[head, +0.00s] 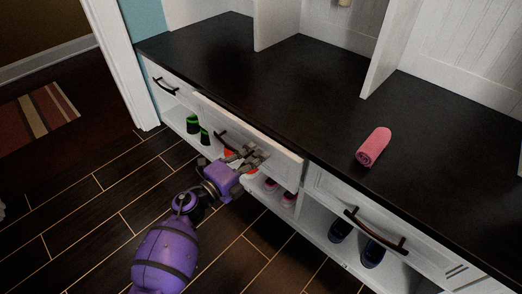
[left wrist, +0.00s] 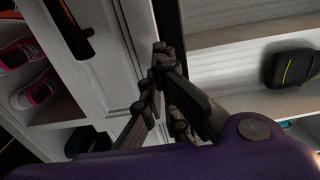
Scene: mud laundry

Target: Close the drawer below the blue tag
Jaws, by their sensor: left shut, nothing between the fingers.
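The middle drawer (head: 284,160) under the dark bench top stands pulled out, its white front sticking out past its neighbours. Its dark handle (head: 222,138) is partly behind my gripper. My left gripper (head: 256,157) is at the front of this drawer, right of the handle, with its fingers together and nothing held. In the left wrist view the fingers (left wrist: 158,62) show over white panelling; whether they touch it I cannot tell. The left drawer (head: 181,92) looks shut. The right drawer (head: 335,193) appears flush. No blue tag is visible. My right gripper is not in view.
A pink rolled towel (head: 374,146) lies on the bench top (head: 300,95). Open cubbies below hold green-and-black shoes (head: 192,125), pink shoes (head: 289,198) and blue shoes (head: 371,252). The wooden floor in front is clear; a striped rug (head: 38,118) lies far left.

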